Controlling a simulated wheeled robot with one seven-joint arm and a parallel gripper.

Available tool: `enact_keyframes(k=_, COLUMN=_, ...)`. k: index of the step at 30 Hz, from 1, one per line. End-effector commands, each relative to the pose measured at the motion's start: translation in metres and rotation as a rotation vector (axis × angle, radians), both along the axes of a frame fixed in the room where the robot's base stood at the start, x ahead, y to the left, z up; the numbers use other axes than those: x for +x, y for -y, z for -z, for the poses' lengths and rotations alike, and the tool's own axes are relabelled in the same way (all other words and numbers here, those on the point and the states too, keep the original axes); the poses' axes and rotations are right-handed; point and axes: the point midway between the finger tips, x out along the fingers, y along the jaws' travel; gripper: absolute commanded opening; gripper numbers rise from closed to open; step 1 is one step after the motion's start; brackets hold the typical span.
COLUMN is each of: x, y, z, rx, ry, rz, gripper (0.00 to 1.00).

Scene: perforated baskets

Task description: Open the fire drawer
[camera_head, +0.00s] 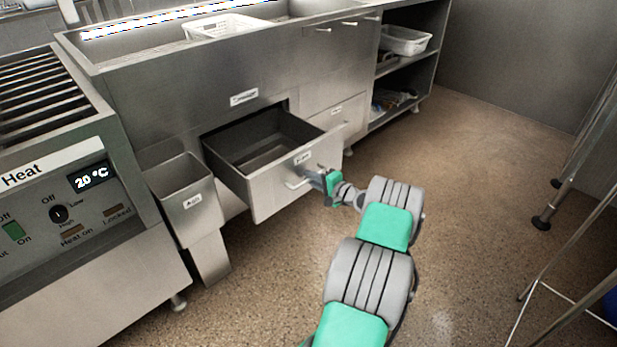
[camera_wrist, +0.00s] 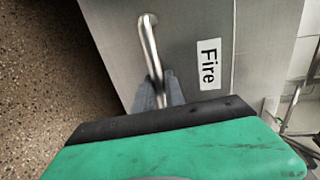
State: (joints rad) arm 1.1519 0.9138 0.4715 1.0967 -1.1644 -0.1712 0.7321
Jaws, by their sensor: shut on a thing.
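The fire drawer (camera_head: 273,185) is a grey metal drawer pulled well out of the steel counter, and its empty inside shows from above. Its front carries a white label reading "Fire" (camera_wrist: 208,64) in the wrist view. A curved bar handle (camera_wrist: 149,42) is fixed on the drawer front; in the head view the handle (camera_head: 297,183) is partly covered by my gripper. My gripper (camera_head: 318,178) is shut on the handle near one end. In the wrist view the fingers (camera_wrist: 160,92) sit around the bar, and their tips are close to the drawer front.
A metal bin labelled "Ash" (camera_head: 186,195) hangs left of the drawer, beside the heater unit (camera_head: 75,200). Another closed drawer (camera_head: 337,115) lies to the right. Metal stand legs (camera_head: 545,215) are at the far right. The floor (camera_head: 470,190) between is clear.

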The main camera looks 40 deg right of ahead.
Motion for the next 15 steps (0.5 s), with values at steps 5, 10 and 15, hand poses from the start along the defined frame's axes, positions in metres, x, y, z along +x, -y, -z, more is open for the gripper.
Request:
enact_keyframes(k=5, x=-0.0017, y=-0.0027, z=0.0011, rx=0.007, ry=0.000, rz=-0.007, gripper=0.00)
enact_keyframes(k=10, x=-0.0023, y=-0.0020, z=0.0013, rx=0.007, ry=-0.001, rz=-0.005, gripper=0.00)
enact_keyframes(k=15, x=-0.0025, y=-0.0009, z=0.0011, rx=0.006, ry=-0.001, rz=-0.003, gripper=0.23)
